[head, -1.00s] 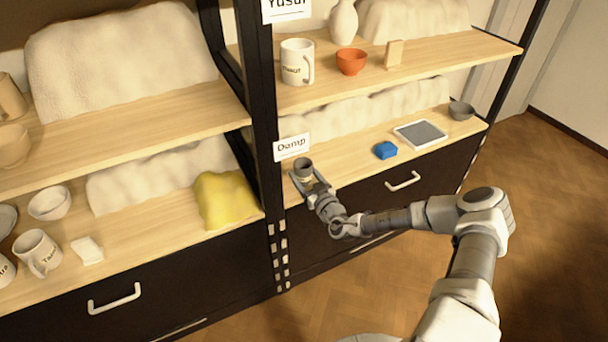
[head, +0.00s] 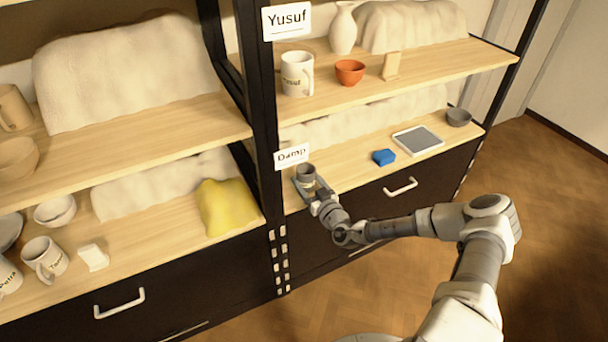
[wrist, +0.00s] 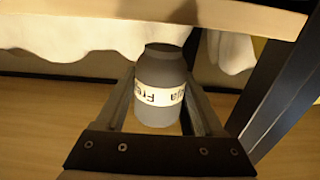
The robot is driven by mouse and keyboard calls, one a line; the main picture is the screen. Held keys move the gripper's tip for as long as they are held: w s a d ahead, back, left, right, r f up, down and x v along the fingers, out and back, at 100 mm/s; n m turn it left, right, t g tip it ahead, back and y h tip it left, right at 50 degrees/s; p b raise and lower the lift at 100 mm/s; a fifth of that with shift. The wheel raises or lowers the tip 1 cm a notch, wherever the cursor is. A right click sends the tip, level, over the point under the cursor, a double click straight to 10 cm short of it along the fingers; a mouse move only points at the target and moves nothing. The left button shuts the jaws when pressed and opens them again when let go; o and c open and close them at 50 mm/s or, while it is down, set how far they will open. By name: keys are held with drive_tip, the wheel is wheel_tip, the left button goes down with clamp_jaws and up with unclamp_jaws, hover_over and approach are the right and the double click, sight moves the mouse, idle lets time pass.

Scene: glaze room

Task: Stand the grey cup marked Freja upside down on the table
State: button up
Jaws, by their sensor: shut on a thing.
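The grey cup (head: 306,173) is between the fingers of my gripper (head: 308,184), at the front left of the lower right shelf, below the Damp sign. In the wrist view the cup (wrist: 161,82) sits between the two fingers (wrist: 160,105), which are shut on it. Its pale band carries dark letters, partly readable as Freja. The cup looks roughly upright along its axis; I cannot tell surely which end is its mouth, nor whether it touches the shelf. No table shows in these frames.
The Damp sign (head: 291,155) and black post (head: 262,110) are close by. A yellow cloth (head: 228,206) lies left of the post.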

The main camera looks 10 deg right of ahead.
drive_tip(key=p+v, duration=0.3)
drive_tip(key=v, duration=0.9)
drive_tip(key=shift+r, duration=0.15)
wheel_tip(320, 180, up, 15)
drive_tip(key=w+a+m+h, duration=0.1)
drive_tip(key=a+m+h, duration=0.15)
drive_tip(key=h, duration=0.25)
drive_tip(key=s+r+m+p, duration=0.1)
drive_tip(key=s+r+p, duration=0.8)
drive_tip(key=r+p, duration=0.3)
drive_tip(key=p, duration=0.3)
drive_tip(key=shift+d+r+t+h, duration=0.3)
drive_tip(key=shift+r+t, duration=0.05)
drive_tip(key=shift+t, duration=0.05)
drive_tip(key=shift+w, duration=0.15)
